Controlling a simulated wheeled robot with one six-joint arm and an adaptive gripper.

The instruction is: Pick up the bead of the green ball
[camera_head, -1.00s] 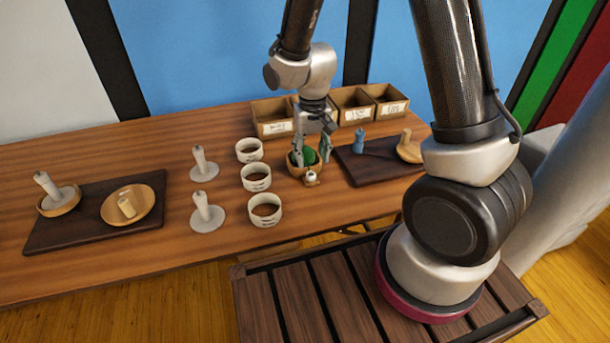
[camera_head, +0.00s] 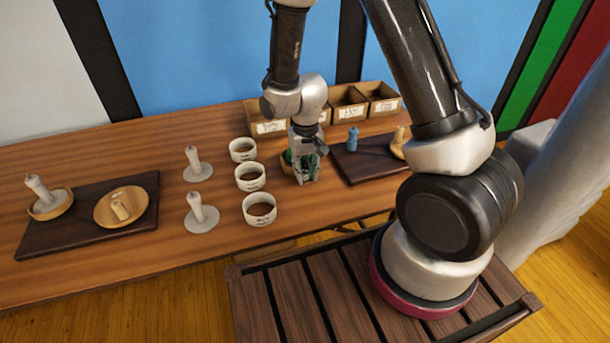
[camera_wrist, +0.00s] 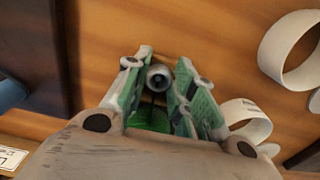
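In the wrist view a green patch (camera_wrist: 150,117), apparently the ball, shows between my fingers. A small grey-white bead (camera_wrist: 159,78) with a dark centre lies between my fingertips in the wrist view, just beyond the green. My gripper (camera_wrist: 163,62) points down with its fingers on either side of the bead, and a narrow gap seems to show on the right.
Several white rings (camera_head: 259,209) stand left of my gripper, with white pegs on round bases (camera_head: 201,219) farther left. A dark board (camera_head: 371,167) at right holds a blue figure (camera_head: 352,138). Labelled wooden boxes (camera_head: 348,106) stand behind. Another dark board (camera_head: 40,243) lies far left.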

